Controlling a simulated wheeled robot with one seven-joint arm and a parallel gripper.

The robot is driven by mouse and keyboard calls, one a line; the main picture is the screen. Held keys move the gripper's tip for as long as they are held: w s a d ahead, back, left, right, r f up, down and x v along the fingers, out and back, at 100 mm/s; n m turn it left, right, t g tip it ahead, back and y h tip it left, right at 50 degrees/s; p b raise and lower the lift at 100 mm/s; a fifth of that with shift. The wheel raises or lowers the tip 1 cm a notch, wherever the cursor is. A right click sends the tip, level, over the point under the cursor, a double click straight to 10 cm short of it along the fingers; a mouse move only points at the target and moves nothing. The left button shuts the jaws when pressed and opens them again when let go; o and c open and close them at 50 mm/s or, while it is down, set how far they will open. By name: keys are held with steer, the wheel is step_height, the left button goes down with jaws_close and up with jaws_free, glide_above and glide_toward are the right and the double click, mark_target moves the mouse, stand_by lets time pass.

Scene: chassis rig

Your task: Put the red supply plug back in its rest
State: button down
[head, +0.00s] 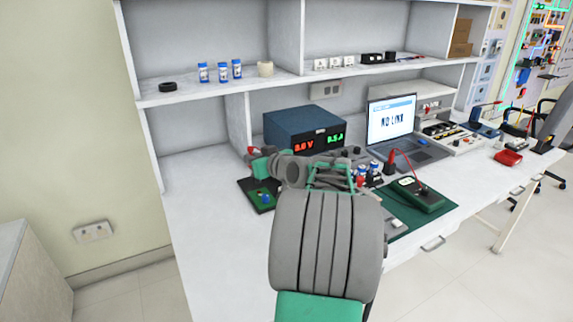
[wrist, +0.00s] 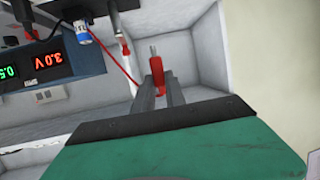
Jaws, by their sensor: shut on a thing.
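The red supply plug (wrist: 157,73) is between the fingertips of my gripper (wrist: 158,88) in the wrist view. Its metal tip points away from the gripper. In the head view a small red bit of the plug (head: 251,150) shows at the far end of my gripper (head: 256,160), left of the blue power supply (head: 302,128). A dark pad with a green board and a small blue piece (head: 264,197) lies below my gripper. I cannot tell the plug's rest in either view; my arm covers part of the bench.
A laptop (head: 392,125) and a green meter (head: 416,194) stand to the right. Shelves (head: 215,92) overhang the bench. The bench's left front (head: 215,255) is clear.

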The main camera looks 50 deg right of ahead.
steer(key=s+d+f+m+h, duration=0.1)
steer(key=s+d+f+h, duration=0.1)
steer(key=d, duration=0.9)
steer(key=shift+s+f+m+g+b, duration=0.3)
steer(key=shift+s+f+b, duration=0.1)
steer(key=shift+f, duration=0.3)
steer(key=shift+f, duration=0.1)
step_height(320, 180, down, 6)
steer(key=b, duration=0.5)
steer(key=shift+s+a, duration=0.1)
steer(key=shift+r, duration=0.2)
steer(key=shift+b, duration=0.95)
steer(key=shift+f, duration=0.2)
steer(key=shift+f+b, duration=0.3)
steer(key=shift+b, duration=0.15)
